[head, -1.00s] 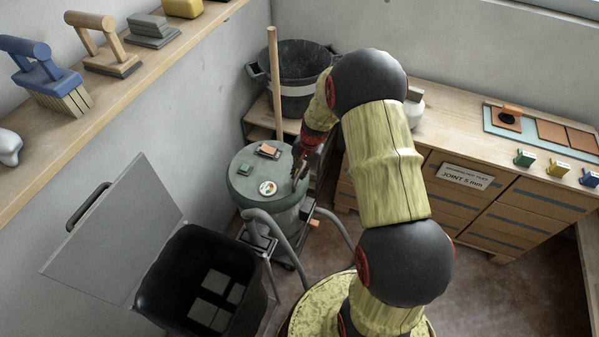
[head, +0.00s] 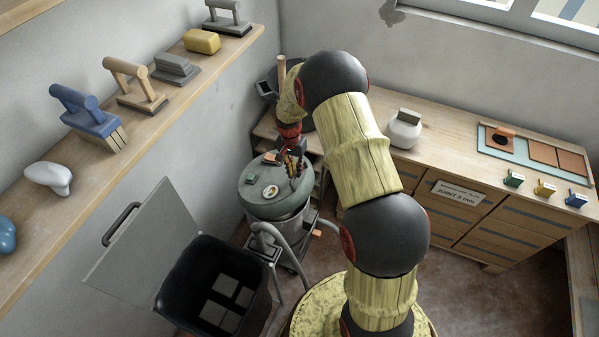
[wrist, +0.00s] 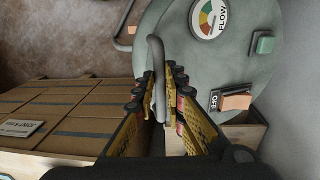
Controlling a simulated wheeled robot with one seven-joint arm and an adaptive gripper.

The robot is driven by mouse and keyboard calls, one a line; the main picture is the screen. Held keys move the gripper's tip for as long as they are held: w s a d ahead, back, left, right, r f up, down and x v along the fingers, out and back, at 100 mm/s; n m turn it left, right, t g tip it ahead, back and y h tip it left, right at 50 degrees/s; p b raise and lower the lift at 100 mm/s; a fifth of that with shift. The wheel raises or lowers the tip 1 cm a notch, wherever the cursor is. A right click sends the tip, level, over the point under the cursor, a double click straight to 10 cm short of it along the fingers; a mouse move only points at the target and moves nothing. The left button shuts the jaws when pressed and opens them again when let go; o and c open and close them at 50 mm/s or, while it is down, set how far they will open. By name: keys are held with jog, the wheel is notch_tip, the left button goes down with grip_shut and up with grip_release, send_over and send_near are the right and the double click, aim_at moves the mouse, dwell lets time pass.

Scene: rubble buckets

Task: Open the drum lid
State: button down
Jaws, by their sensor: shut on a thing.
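The drum (head: 287,228) stands in the middle of the head view under a round grey-green lid (head: 257,195). The lid looks raised and tilted, with pale drum wall showing below its edge. A FLOW dial (wrist: 209,18), a green button (wrist: 264,44) and an orange switch (wrist: 236,103) marked OFF sit on the lid in the wrist view. My gripper (head: 293,165) is at the lid's right side. In the wrist view my gripper (wrist: 158,90) is shut on the lid's grey bar handle (wrist: 155,52), which runs between the fingers. The lid's far edge is partly hidden by my arm.
A black bin (head: 180,290) with its grey flap (head: 140,245) open stands front left, close to the drum's hose (head: 268,240). A tool shelf (head: 150,110) runs along the left wall. A wooden cabinet (head: 450,165) stands at right. A dark bucket (head: 265,88) is behind my arm.

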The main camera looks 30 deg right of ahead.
jog(key=w+a+r+p, duration=0.4)
jog(key=w+a+r, duration=0.5)
jog(key=r, duration=0.3)
jog(key=shift+w+p, duration=0.35)
jog(key=shift+w, duration=0.2)
jog(key=c, duration=2.3)
grip_release()
jog(key=shift+o, duration=1.1)
jog(key=shift+w+a+f, duration=0.2)
jog(key=shift+w+f, duration=0.1)
jog(key=shift+w, duration=0.25)
jog(key=shift+o, duration=1.2)
jog(key=shift+s+d+r, duration=0.1)
jog(key=shift+r, duration=0.3)
jog(key=shift+d, duration=0.1)
